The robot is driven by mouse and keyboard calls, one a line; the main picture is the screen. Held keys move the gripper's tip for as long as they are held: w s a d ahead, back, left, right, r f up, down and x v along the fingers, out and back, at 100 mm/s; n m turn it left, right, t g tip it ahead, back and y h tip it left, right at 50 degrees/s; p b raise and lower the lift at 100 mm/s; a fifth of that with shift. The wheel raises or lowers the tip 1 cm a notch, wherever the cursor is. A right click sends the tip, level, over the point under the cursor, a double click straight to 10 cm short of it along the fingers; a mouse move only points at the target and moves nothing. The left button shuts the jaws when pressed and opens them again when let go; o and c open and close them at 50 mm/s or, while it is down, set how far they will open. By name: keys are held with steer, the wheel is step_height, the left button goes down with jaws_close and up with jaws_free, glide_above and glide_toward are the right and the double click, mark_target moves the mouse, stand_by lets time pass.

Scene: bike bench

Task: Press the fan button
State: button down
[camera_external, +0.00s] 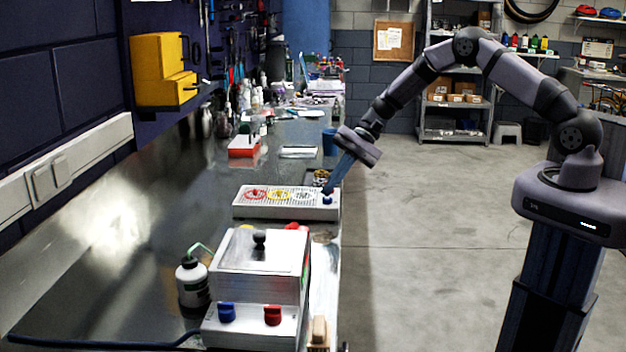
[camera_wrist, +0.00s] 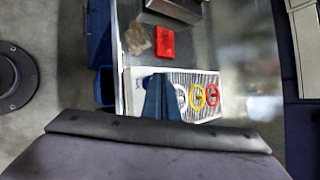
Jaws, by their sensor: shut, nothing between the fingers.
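A long pale control panel (camera_external: 285,204) lies on the bench in the external view. Its top carries red, yellow and white round symbols and a blue button (camera_external: 327,200) at the right end. I cannot read which mark stands for the fan. My gripper (camera_external: 331,190) is shut and empty, pointing down with its tip at or just above the blue button; contact cannot be told. In the wrist view, my gripper (camera_wrist: 164,80) covers part of the panel (camera_wrist: 208,78), beside the white ring. A bit of blue shows left of the fingers.
A metal box (camera_external: 262,262) with a black knob and blue and red knobs stands nearer on the bench, beside a white bottle (camera_external: 192,283). A red tray (camera_external: 243,147) and a blue cup (camera_external: 329,141) stand behind the panel.

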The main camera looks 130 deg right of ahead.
steer(key=shift+r, duration=0.1)
step_height(320, 180, up, 6)
steer(key=p, duration=0.3)
stand_by(0.3)
steer(key=shift+d, duration=0.1)
stand_by(0.3)
